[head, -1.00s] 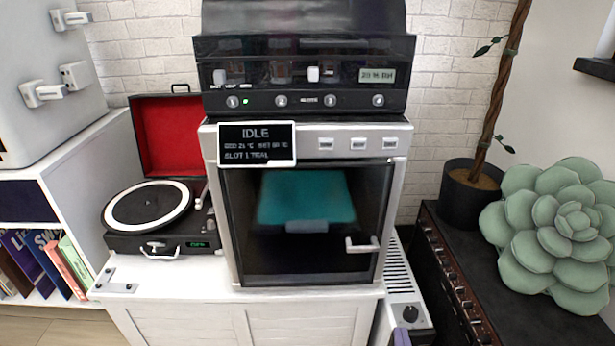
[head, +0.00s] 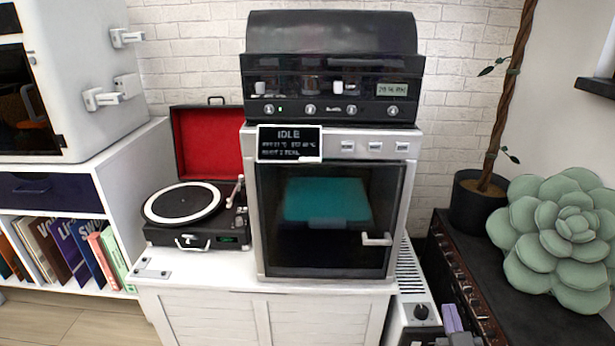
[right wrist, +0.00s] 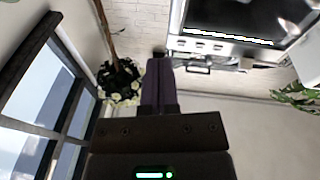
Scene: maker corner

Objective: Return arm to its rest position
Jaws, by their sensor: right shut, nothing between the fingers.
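My right gripper (head: 455,322) shows at the bottom edge of the head view, right of centre, in front of a grey slotted unit. Its purple fingers (right wrist: 157,84) are together and empty in the right wrist view, pointing up the picture. Most of the right arm is out of view. My left gripper is in neither view. The silver-framed machine (head: 330,268) with a closed glass door stands in the middle of the head view, apart from the gripper. Its display (head: 290,144) reads IDLE, and a teal plate (head: 328,200) shows behind the glass.
A record player (head: 185,205) with its red-lined lid open stands left of the machine on a white cabinet (head: 200,283). White shelves with books are at the far left. A potted plant (head: 480,205) and a green succulent-shaped object (head: 560,240) stand at the right.

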